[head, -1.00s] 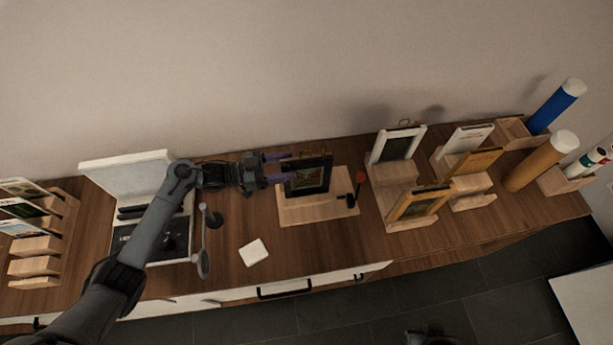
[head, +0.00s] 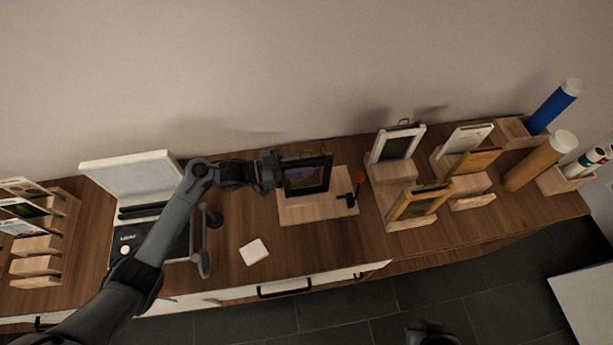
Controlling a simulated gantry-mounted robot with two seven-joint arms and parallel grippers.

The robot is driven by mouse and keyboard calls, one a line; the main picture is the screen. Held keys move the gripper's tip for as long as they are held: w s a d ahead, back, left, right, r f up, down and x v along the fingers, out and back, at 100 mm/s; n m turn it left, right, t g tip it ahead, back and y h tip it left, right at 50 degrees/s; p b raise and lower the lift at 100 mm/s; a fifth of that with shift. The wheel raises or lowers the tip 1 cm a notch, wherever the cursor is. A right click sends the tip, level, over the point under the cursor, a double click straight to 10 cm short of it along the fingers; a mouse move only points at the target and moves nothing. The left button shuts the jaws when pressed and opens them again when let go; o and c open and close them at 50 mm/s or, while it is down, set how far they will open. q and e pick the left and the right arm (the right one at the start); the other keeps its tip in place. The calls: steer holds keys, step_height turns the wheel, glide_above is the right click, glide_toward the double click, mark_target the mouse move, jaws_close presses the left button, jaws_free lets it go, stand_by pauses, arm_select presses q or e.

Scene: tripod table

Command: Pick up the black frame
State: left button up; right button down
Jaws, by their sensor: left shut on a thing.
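The black frame (head: 307,188) holds a small landscape picture and stands nearly upright on a light wooden base (head: 300,211) in the middle of the sideboard. My left gripper (head: 280,172) is at the frame's left side, shut on its left edge. The fingertips are mostly hidden by the gripper body and the frame. I cannot tell whether the frame is clear of its base.
White (head: 397,145) and gold (head: 420,204) frames stand on stands further right. An open white case (head: 128,171) is at left. A white square (head: 253,252) lies in front.

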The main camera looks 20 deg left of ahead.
arm_select(q)
jaws_close()
steer(key=shift+r, duration=0.2)
